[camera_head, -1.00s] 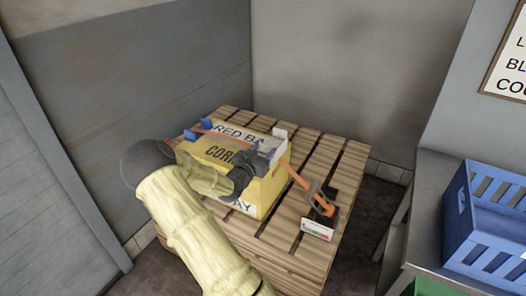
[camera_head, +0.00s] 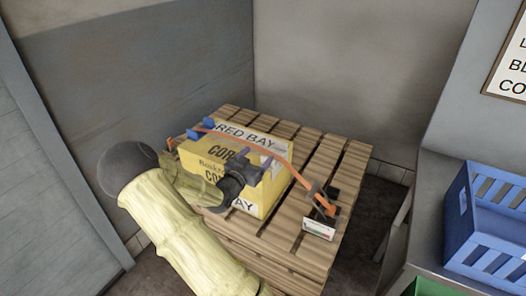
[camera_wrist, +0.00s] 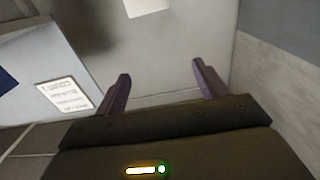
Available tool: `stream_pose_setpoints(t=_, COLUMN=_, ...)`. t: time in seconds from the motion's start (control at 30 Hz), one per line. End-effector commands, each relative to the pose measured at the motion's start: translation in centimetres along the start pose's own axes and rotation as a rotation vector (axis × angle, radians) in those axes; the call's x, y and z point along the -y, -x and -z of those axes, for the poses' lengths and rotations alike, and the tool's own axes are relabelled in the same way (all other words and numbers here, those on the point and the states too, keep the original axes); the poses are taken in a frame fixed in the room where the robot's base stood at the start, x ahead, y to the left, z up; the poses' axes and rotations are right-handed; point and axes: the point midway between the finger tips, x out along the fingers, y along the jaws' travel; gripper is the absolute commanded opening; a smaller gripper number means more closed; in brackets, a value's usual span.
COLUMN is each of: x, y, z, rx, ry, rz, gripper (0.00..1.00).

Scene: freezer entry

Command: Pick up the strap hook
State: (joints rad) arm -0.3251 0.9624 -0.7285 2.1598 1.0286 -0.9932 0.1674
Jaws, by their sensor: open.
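An orange strap (camera_head: 262,145) runs over the top of a yellow box (camera_head: 212,160) from a blue piece at the back left. Its right end slopes down to the pallet, where a dark hook-like fitting (camera_head: 329,208), probably the strap hook, lies at the orange end. My gripper (camera_head: 254,160) is in front of the box, left of that fitting and apart from it. Its two purple fingers (camera_wrist: 160,84) are spread and empty in the wrist view. The hook does not show in the wrist view, and its exact shape is too small to tell.
The box stands on a wooden pallet (camera_head: 318,165) in a wall corner. A small white label holder (camera_head: 318,229) stands at the pallet's right edge, close to the fitting. A blue crate (camera_head: 490,225) sits on a metal table at right. A sign (camera_wrist: 64,95) hangs on the wall.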

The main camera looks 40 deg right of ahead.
Motion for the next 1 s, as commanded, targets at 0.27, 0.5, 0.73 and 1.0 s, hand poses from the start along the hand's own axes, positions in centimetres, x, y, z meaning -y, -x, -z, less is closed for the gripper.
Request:
stream_pose_setpoints(t=0.27, x=0.1, y=5.0, z=0.0, rx=0.000, ry=0.000, rz=0.002, gripper=0.72)
stream_pose_setpoints(t=0.5, x=0.0, y=6.1, z=0.0, rx=-0.001, ry=0.000, rz=-0.001, gripper=0.72)
stream_pose_setpoints(t=0.73, x=0.0, y=6.1, z=0.0, rx=-0.001, ry=0.000, rz=-0.001, gripper=0.72)
stream_pose_setpoints(t=1.0, x=0.0, y=6.1, z=0.0, rx=0.006, ry=0.000, rz=0.001, gripper=0.72)
